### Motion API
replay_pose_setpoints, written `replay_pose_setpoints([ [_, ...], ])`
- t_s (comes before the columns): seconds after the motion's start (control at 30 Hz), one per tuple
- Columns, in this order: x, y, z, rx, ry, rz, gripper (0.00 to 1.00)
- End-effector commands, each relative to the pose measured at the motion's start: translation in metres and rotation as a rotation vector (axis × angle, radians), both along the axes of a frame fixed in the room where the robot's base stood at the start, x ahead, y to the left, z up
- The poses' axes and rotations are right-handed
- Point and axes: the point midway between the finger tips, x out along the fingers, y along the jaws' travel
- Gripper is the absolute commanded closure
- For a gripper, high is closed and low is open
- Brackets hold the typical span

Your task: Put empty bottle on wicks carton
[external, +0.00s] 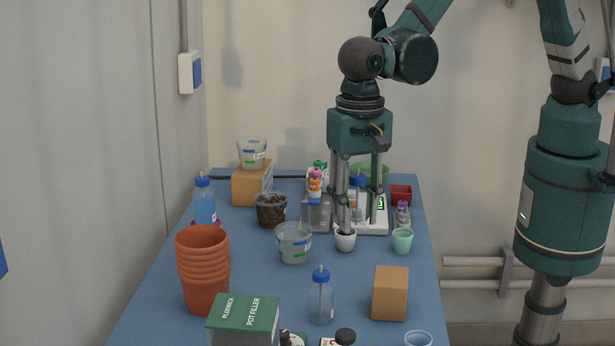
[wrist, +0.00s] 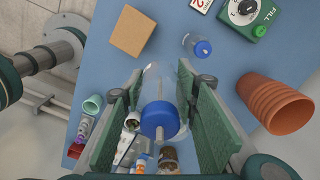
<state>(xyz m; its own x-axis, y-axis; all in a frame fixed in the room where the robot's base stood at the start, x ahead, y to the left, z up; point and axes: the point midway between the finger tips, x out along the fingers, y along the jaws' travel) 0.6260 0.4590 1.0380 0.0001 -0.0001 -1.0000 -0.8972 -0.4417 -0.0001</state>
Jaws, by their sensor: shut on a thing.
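My gripper (external: 361,222) is shut on a clear bottle with a blue cap (external: 357,181), over the back right of the table. In the wrist view, the bottle (wrist: 158,121) sits between my gripper's pads (wrist: 155,103); its body looks clear and empty. The fingers partly hide it in the external view. A plain brown carton (external: 390,293) stands at the front right, with a bare top; it also shows in the wrist view (wrist: 133,33). Another brown carton (external: 246,186) stands at the back left under a clear tub. I cannot read a wicks label on either.
Another clear blue-capped bottle (external: 320,299) stands left of the front carton. Stacked terracotta pots (external: 202,268), a green pot-filler box (external: 243,318) and a clear tub (external: 293,242) stand further left.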

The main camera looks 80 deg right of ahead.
Motion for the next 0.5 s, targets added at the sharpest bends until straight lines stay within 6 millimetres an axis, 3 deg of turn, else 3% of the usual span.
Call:
replay_pose_setpoints([
  [0.03, -0.015, 0.005, 0.003, 0.000, 0.000, 0.007, 0.79],
  [0.2, -0.052, 0.016, 0.007, 0.000, 0.000, 0.013, 0.79],
  [0.5, -0.077, 0.022, 0.010, 0.000, 0.000, 0.015, 0.79],
])
